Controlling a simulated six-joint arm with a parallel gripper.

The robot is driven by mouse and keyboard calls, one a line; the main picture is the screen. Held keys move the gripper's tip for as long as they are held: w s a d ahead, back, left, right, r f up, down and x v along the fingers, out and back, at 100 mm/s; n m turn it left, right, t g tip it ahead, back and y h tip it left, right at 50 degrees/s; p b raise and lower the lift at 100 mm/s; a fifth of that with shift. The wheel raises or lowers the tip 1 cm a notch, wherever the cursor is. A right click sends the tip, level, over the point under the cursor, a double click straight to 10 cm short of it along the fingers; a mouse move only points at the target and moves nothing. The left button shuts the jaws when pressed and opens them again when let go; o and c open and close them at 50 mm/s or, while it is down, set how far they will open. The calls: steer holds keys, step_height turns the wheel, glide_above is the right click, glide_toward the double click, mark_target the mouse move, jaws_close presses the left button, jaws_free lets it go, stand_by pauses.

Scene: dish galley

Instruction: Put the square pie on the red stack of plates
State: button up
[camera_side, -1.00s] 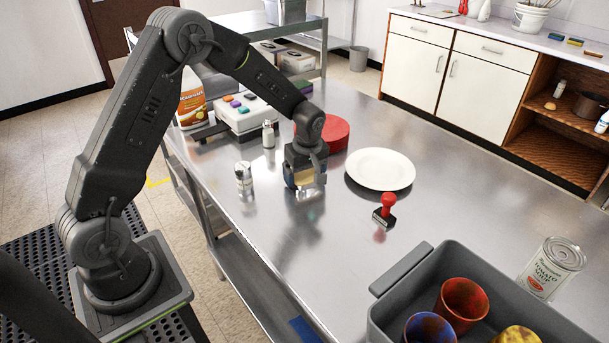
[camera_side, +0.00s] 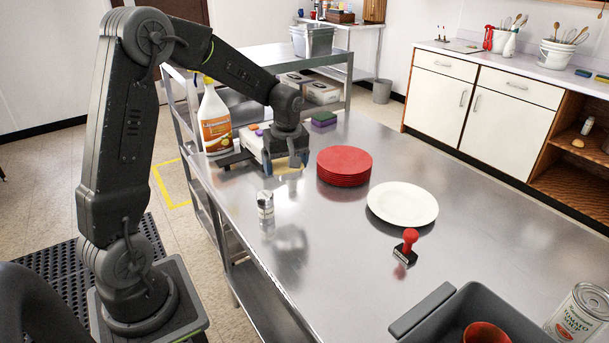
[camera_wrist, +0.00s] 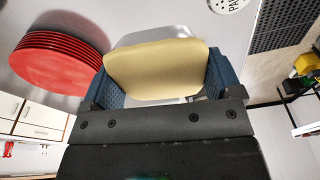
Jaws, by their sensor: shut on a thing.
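My gripper (camera_side: 287,163) is shut on a tan, rounded-square thing, the square pie (camera_side: 289,171), and holds it over the table left of the red plates. In the wrist view the pie (camera_wrist: 155,72) sits between the two blue fingers, its pale face showing. The red stack of plates (camera_side: 344,168) stands on the table just right of my gripper, clear of the pie. The same stack (camera_wrist: 55,60) is at the upper left in the wrist view. Nothing lies on its top in the side view.
A white plate (camera_side: 402,204) lies right of the stack. A red-handled stamp (camera_side: 406,246), a grey bin (camera_side: 465,315) and a tomato can (camera_side: 578,315) are nearer. A small shaker (camera_side: 265,206) stands in front of my gripper. A spray bottle (camera_side: 215,120) stands behind left.

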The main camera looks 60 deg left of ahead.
steer(key=shift+s+a+r, duration=0.15)
steer(key=shift+a+r, duration=0.15)
steer(key=shift+a, duration=0.05)
steer(key=shift+a+r+m, duration=0.15)
steer(key=shift+a+m, duration=0.1)
steer(key=shift+m, duration=0.15)
steer(key=w+a+r+m+t+h, duration=0.1)
steer(key=w+a+r+m, duration=0.55)
steer(key=m, duration=0.85)
glide_above(336, 168)
steer(key=shift+h, duration=0.4)
step_height(336, 168, down, 8)
steer(key=shift+s+f, duration=0.1)
steer(key=shift+s, duration=0.05)
steer(key=shift+f, duration=2)
steer(key=o, duration=0.8)
steer(key=shift+f, duration=0.15)
